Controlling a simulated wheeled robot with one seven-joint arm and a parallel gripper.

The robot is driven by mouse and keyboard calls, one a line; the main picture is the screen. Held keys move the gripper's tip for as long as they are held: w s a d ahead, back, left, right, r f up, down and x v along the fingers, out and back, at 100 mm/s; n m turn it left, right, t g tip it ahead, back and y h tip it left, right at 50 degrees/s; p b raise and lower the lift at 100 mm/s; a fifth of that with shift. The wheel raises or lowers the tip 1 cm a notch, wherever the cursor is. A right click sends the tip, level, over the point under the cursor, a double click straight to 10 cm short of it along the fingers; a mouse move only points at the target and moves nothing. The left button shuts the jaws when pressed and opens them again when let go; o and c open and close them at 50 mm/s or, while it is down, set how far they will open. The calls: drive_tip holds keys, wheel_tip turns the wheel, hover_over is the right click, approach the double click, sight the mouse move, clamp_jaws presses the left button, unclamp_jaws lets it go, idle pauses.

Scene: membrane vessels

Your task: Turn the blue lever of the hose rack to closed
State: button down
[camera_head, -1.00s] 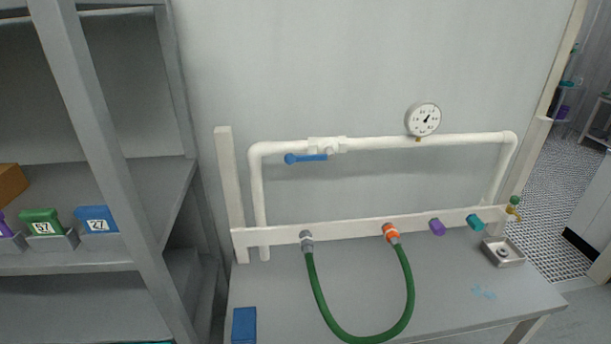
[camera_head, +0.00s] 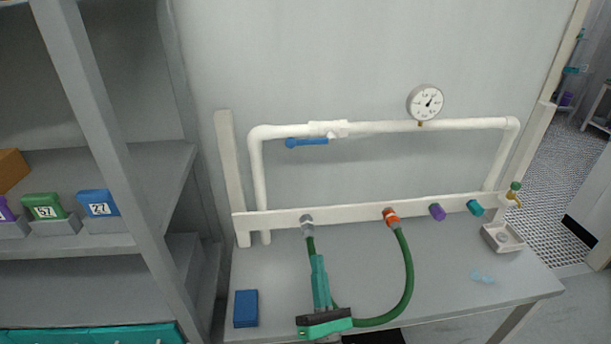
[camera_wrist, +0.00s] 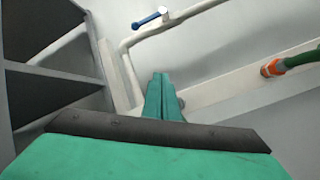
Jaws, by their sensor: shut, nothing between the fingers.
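The blue lever (camera_head: 307,142) hangs at the left part of the white pipe's top run, on a white valve body (camera_head: 328,128). It lies along the pipe, pointing left, its round end at the left. It also shows at the top of the wrist view (camera_wrist: 148,20). The white hose rack (camera_head: 360,213) stands at the back of the grey table. My gripper (camera_head: 318,262), teal with a dark palm, is shut and empty. It is in front of and below the lever, apart from it, and covers part of the green hose. Its closed fingers (camera_wrist: 163,82) point toward the rack.
A green hose (camera_head: 408,275) loops from a grey coupling to an orange coupling (camera_head: 391,217). A gauge (camera_head: 425,102) tops the pipe. A blue block (camera_head: 246,308) lies on the table's left. A grey shelf (camera_head: 120,195) stands left; the table's right middle is mostly clear.

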drive_tip(key=w+a+r+n+t, duration=0.25)
drive_tip(key=w+r+n, duration=0.35)
drive_tip(key=w+r, duration=0.35)
approach(311, 142)
drive_tip(key=w+a+r, duration=0.1)
drive_tip(key=w+a, duration=0.1)
drive_tip(key=w, duration=0.3)
drive_tip(key=shift+a+r+h, duration=0.15)
drive_tip(key=shift+r+h, duration=0.15)
drive_tip(key=shift+r, duration=0.7)
drive_tip(key=shift+r+m+h, duration=0.1)
drive_tip(key=shift+m+h, duration=0.3)
drive_tip(key=shift+h, duration=0.1)
drive_tip(key=shift+s+a, duration=0.1)
